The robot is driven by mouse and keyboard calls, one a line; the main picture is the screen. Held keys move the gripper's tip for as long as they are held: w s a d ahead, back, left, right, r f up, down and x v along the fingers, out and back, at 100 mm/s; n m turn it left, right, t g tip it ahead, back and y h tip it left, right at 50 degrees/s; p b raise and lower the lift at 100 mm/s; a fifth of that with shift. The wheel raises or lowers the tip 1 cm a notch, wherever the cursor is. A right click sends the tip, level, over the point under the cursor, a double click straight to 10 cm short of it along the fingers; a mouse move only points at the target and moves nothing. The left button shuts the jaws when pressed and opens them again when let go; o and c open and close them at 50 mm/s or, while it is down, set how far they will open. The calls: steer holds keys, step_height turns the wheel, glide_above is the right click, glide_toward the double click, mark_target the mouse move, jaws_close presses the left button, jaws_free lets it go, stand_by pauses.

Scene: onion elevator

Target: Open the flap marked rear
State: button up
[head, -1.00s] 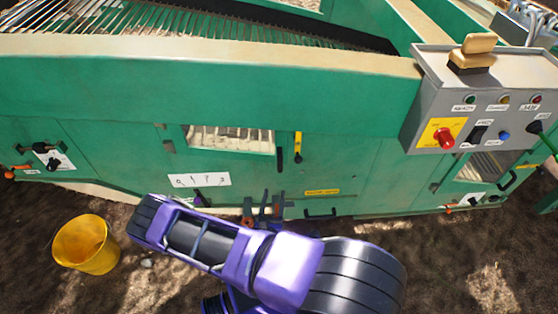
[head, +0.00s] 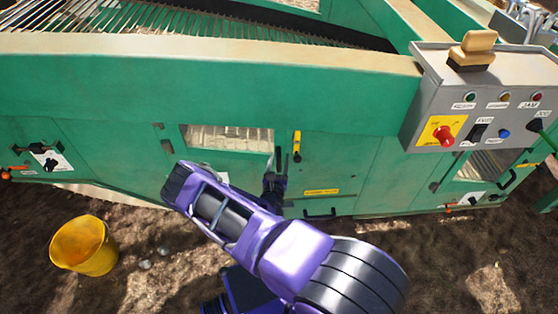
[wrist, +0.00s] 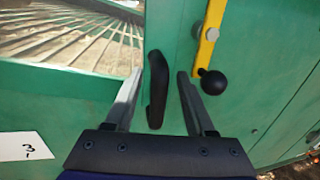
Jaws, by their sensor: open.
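A green flap (head: 215,168) with a barred window (head: 228,138) is in the machine's side; I cannot read "rear" on it. Its upright black handle (wrist: 157,88) shows in the wrist view. My gripper (wrist: 158,85) is open, with one finger on each side of the handle; I cannot tell how deep the handle sits between them. In the head view my gripper (head: 278,165) is in front of the flap's right edge and partly hides the handle. A yellow latch bar (wrist: 209,35) with a black knob (wrist: 213,82) hangs upright just right of the handle.
A white card (wrist: 25,146) is on the flap at lower left, mostly hidden by my arm in the head view. A grey control box (head: 470,100) juts out at the right. A yellow bucket (head: 84,246) stands on the soil at left.

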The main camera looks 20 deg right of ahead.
jaws_close()
stand_by(1.4)
